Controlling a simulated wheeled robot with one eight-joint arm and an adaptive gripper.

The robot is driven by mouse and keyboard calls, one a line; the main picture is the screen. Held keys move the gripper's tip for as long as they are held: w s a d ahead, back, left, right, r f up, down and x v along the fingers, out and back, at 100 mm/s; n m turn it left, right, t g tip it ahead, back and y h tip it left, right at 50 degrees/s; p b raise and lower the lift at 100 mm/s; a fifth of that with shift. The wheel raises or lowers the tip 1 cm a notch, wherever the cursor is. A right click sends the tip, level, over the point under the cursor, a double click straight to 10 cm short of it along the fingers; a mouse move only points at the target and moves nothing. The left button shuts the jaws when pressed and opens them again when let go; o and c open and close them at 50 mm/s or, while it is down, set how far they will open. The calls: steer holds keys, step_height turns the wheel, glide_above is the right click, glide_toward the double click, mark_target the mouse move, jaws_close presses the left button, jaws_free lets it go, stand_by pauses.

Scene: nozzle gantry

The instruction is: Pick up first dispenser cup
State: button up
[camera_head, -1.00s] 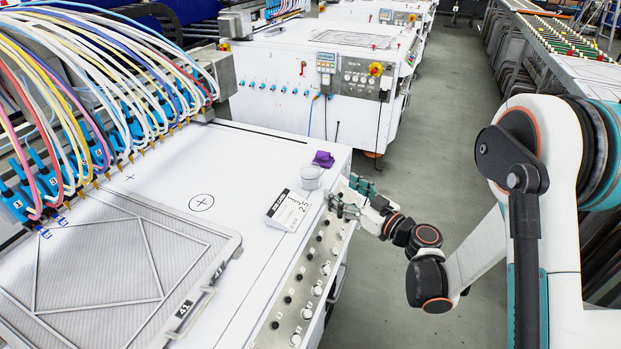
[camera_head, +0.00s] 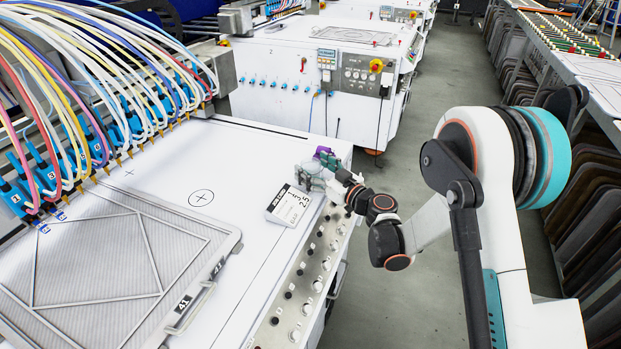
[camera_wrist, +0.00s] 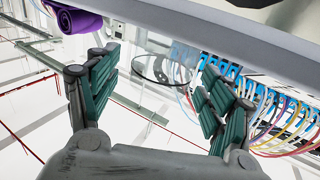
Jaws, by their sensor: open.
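A clear dispenser cup stands on the white table top near its right edge, mostly hidden by my gripper (camera_head: 314,172) in the head view. My gripper has come in from the right and is at the cup. In the wrist view the green-padded fingers are spread wide apart, and the cup's round, see-through outline (camera_wrist: 165,69) shows between and beyond their tips. The fingers do not visibly close on the cup. Whether a finger touches it cannot be told.
A framed screen (camera_head: 105,262), knobs (camera_head: 318,286) and nozzles with coloured hoses (camera_head: 118,135) surround the open table top.

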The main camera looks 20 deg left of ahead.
steer(key=shift+x, duration=0.8)
steer(key=shift+c, duration=0.6)
steer(key=c, duration=0.9)
steer(key=shift+o, duration=0.2)
steer(key=shift+r, duration=0.2)
